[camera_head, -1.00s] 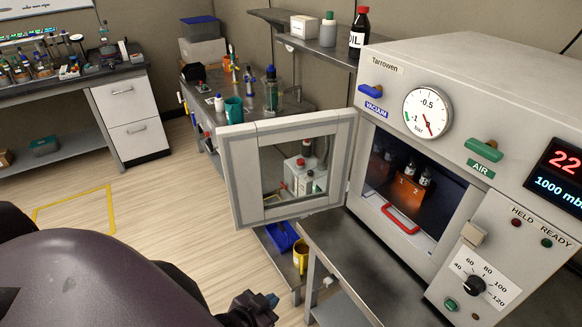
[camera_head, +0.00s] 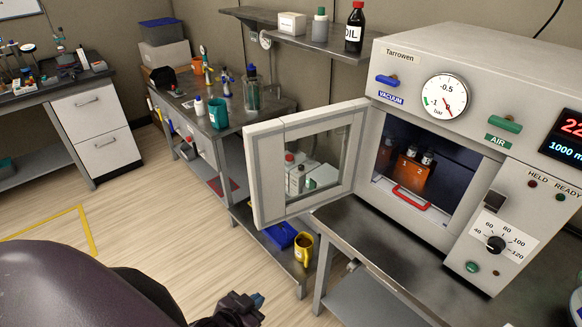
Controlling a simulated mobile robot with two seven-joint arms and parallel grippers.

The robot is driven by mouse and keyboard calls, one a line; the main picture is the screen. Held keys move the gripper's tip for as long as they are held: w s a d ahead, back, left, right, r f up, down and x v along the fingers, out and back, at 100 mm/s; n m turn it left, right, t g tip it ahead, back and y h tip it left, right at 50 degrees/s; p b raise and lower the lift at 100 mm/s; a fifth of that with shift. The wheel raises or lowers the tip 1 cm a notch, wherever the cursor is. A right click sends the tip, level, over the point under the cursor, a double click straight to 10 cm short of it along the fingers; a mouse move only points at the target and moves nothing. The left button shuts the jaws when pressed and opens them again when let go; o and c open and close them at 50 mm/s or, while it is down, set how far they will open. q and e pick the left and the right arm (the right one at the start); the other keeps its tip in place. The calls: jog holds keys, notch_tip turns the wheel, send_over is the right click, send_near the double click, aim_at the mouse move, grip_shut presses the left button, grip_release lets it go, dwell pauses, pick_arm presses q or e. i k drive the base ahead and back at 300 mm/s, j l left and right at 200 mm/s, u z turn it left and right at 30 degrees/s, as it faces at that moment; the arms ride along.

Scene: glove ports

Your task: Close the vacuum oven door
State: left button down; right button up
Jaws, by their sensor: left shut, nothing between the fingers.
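The vacuum oven (camera_head: 450,45) stands on a metal bench at the right. Its white-framed glass door (camera_head: 262,175) stands open, swung out to the left of the chamber. Inside the chamber an orange block (camera_head: 403,173) holds small vials, with a red handle (camera_head: 411,197) in front of it. My left gripper (camera_head: 250,305) shows at the bottom of the view, below the door and apart from it; it is shut and empty. My right gripper is out of view.
The bench (camera_head: 350,225) under the oven has bare room below the door. A side bench holds a teal cup (camera_head: 217,112). Open floor (camera_head: 165,215) lies to the left.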

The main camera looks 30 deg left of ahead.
aim_at(264, 141)
jog(key=k+j+z, duration=0.15)
jog(key=j, duration=0.25)
jog(key=k+j+z, duration=0.2)
jog(key=j, duration=0.2)
jog(key=k+j+z, duration=0.1)
jog(key=j+z, duration=0.25)
jog(key=j, duration=0.5)
jog(key=j+z, duration=0.3)
jog(key=j, duration=0.6)
jog(key=j+z, duration=0.3)
jog(key=j, duration=0.55)
jog(key=i+j+z, duration=0.1)
jog(key=j, duration=0.3)
jog(key=i+j+z, duration=0.1)
jog(key=j, duration=0.25)
jog(key=k+j+z, duration=0.2)
jog(key=i, duration=0.1)
